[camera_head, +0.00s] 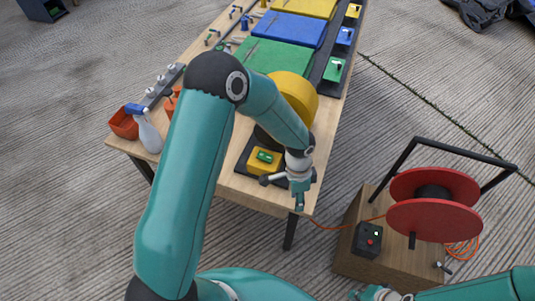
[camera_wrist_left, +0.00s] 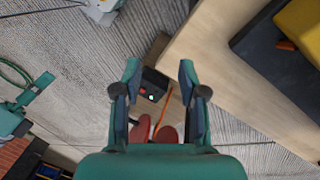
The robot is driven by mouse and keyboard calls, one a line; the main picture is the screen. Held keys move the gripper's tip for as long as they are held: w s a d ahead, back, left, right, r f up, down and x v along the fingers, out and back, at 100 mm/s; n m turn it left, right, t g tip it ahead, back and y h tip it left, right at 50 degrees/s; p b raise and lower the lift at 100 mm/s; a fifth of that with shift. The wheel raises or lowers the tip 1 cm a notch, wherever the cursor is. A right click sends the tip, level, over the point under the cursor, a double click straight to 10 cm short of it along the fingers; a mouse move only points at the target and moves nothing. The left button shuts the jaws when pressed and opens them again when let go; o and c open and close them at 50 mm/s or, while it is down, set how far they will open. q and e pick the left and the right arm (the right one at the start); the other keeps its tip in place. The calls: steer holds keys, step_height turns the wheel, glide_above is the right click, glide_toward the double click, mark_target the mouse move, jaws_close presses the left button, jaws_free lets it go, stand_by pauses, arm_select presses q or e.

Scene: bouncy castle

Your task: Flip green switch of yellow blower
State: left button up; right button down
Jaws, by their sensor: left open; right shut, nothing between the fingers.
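The yellow blower (camera_head: 296,92) stands at the near end of the wooden table, partly hidden behind my left arm. Its yellow switch box with a green switch (camera_head: 265,157) sits on a dark base at the table's near edge. My left gripper (camera_head: 300,201) is open and empty, pointing down just right of the switch box, by the table corner. In the left wrist view the open fingers (camera_wrist_left: 160,78) have nothing between them; a yellow part on a dark base (camera_wrist_left: 275,55) shows at upper right. My right gripper (camera_head: 362,293) is shut and empty at the bottom edge, partly cut off.
A red cable reel (camera_head: 434,221) stands on a wooden crate (camera_head: 358,262) with a black switch box (camera_head: 367,239) right of the table. An orange cable runs towards the table. A spray bottle (camera_head: 149,133) and an orange container (camera_head: 123,124) stand on the table's left corner.

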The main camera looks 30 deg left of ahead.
arm_select(q)
steer(key=w+a+r+m+y, duration=0.35)
steer(key=w+a+r, duration=0.2)
steer(key=r, duration=0.25)
steer(key=m+y, duration=0.2)
steer(key=y, duration=0.1)
glide_toward(265, 156)
steer(key=shift+h, duration=0.25)
steer(key=x, duration=0.8)
steer(key=shift+a+f, duration=0.1)
steer(key=shift+a, duration=0.15)
